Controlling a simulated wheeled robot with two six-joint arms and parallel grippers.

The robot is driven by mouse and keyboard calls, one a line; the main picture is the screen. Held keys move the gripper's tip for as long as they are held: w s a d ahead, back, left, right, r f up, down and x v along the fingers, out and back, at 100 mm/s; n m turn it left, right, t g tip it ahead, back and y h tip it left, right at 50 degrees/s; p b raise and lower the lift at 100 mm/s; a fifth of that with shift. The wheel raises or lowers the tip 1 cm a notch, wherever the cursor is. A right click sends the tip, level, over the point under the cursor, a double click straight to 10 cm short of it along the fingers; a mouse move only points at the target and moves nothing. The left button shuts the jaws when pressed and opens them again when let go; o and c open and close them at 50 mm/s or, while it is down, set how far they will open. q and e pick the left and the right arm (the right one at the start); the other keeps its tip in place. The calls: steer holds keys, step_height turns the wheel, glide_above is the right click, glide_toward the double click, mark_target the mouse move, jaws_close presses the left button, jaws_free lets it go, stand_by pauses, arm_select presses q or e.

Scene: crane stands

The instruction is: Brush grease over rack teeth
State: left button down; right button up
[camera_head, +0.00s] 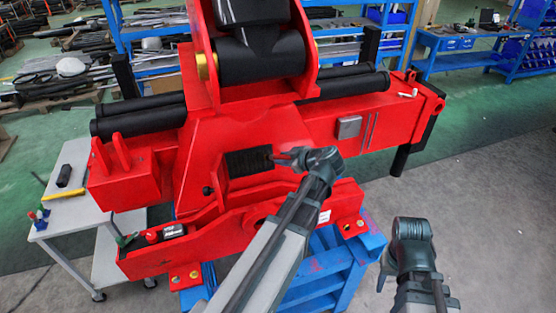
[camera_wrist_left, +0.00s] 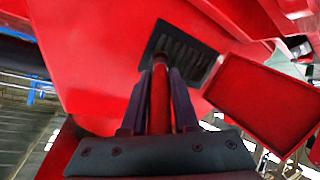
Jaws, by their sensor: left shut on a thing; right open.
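The dark rack teeth (camera_head: 248,162) sit in a recess in the red crane frame. They also show in the left wrist view as a dark ribbed block (camera_wrist_left: 183,52). My left gripper (camera_head: 284,158) is shut on the red handle of a brush (camera_wrist_left: 160,98). The handle points at the teeth, and its far end is at the lower left edge of the toothed block. I cannot tell whether the bristles touch the teeth. My right gripper (camera_head: 382,277) is low at the right, apart from the crane; little of its fingers shows.
The red crane frame (camera_head: 220,130) stands on a blue stand (camera_head: 335,262). An open red cover (camera_wrist_left: 262,100) hangs right of the teeth in the wrist view. A grey trolley (camera_head: 70,210) with small items is at the left. The floor at the right is clear.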

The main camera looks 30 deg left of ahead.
arm_select(q)
steer(key=shift+w+d+f+b, duration=0.3)
steer(key=shift+d+f+b, duration=0.4)
steer(key=shift+f, duration=0.05)
steer(key=shift+s+a, duration=1.25)
steer(key=shift+s, duration=0.05)
steer(key=shift+s+a, duration=1.15)
steer(key=shift+s, duration=0.2)
steer(key=shift+s, duration=0.1)
steer(key=shift+s+a, duration=1.05)
steer(key=shift+s, duration=0.25)
